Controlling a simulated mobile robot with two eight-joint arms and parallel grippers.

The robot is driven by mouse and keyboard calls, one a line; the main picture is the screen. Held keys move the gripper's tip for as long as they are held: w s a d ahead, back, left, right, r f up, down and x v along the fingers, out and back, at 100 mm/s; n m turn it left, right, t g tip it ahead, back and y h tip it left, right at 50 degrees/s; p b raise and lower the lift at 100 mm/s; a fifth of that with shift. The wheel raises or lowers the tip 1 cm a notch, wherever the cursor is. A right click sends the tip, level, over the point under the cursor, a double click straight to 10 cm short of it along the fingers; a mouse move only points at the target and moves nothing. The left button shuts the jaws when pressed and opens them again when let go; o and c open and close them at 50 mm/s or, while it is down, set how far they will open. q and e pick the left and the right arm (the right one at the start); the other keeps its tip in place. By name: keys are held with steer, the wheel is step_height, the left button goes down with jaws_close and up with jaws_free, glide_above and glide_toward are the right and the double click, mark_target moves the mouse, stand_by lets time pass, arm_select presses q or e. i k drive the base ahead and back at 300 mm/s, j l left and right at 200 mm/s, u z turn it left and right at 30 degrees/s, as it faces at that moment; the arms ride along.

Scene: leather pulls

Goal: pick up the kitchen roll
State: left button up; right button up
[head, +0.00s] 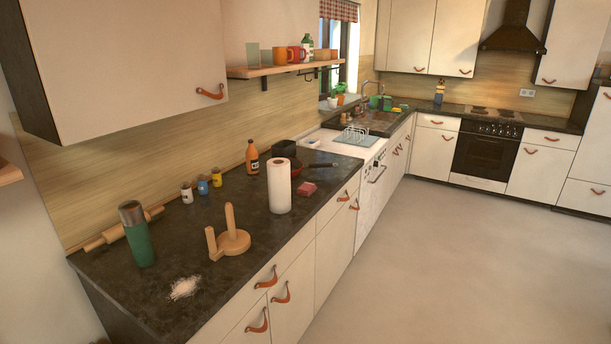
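The kitchen roll (280,187) is a white paper cylinder standing upright on the dark countertop (205,240), near its front edge. Its round end with the core hole faces up. A wooden roll holder (231,241) with an upright post and a shorter side arm stands apart from it, to the left and nearer to me. Neither of my grippers shows in the head view.
A small red block (308,188) lies just right of the roll, with a pan (294,163) behind it. The floor (440,260) is clear.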

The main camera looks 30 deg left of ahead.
mark_target(277, 168)
steer(key=i+u, duration=0.3)
steer(key=i, duration=0.15)
steer(key=i+l+u, duration=0.25)
steer(key=i, duration=0.15)
steer(key=i+l+u, duration=0.5)
steer(key=u, duration=0.2)
steer(key=i+l+u, duration=0.25)
steer(key=u, duration=0.2)
steer(key=i+l+u, duration=0.2)
steer(key=l+u, duration=0.2)
steer(key=i+l+u, duration=0.15)
steer(key=l+u, duration=0.65)
steer(key=i+j, duration=0.05)
